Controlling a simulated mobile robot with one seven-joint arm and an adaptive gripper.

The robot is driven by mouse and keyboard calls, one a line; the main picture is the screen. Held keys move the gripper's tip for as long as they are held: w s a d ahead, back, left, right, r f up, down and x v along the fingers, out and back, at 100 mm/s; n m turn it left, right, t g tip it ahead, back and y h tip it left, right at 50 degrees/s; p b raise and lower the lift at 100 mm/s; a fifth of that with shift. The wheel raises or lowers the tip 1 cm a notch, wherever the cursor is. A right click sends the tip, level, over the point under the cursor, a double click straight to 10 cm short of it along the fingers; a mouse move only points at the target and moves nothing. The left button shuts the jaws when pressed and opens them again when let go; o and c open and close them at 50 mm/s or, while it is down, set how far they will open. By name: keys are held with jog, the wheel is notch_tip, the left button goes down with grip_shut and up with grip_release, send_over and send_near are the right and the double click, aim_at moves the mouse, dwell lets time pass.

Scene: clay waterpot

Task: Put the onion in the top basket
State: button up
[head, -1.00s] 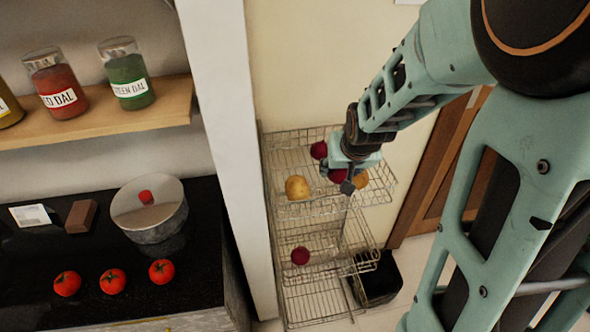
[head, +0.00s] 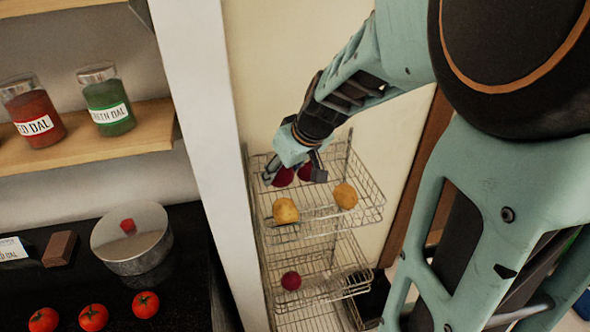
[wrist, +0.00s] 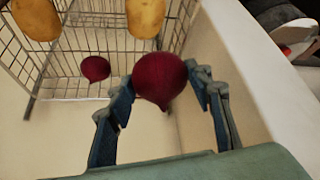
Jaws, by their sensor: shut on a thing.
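My gripper (head: 293,176) is shut on a dark red onion (head: 284,177) at the left back of the top wire basket (head: 362,212). The wrist view shows this onion (wrist: 159,75) between the two fingers. How far it is above the basket floor is hard to tell. Two yellow potatoes (head: 285,210) (head: 345,196) lie in the top basket's front part.
A lower basket (head: 330,292) holds another dark red onion (head: 290,281). A white wall edge (head: 205,130) stands close on the left. Beyond it are a black counter with tomatoes (head: 93,317) and a lidded pot (head: 132,238), and a shelf with jars (head: 107,100).

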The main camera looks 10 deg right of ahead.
jog(key=w+f, duration=0.3)
jog(key=w, duration=0.1)
jog(key=w+f, duration=0.3)
jog(key=w, duration=0.1)
jog(key=w+f+p, duration=0.1)
jog(key=w+f, duration=0.1)
jog(key=w, duration=0.3)
jog(key=shift+a+f, duration=0.1)
jog(key=shift+f, duration=0.3)
jog(key=shift+w+f, duration=0.45)
jog(key=shift+f, duration=1.6)
jog(key=shift+f, duration=0.25)
jog(key=o, duration=0.9)
jog(key=shift+r, duration=0.1)
jog(key=shift+o, duration=0.2)
jog(key=shift+r, duration=0.1)
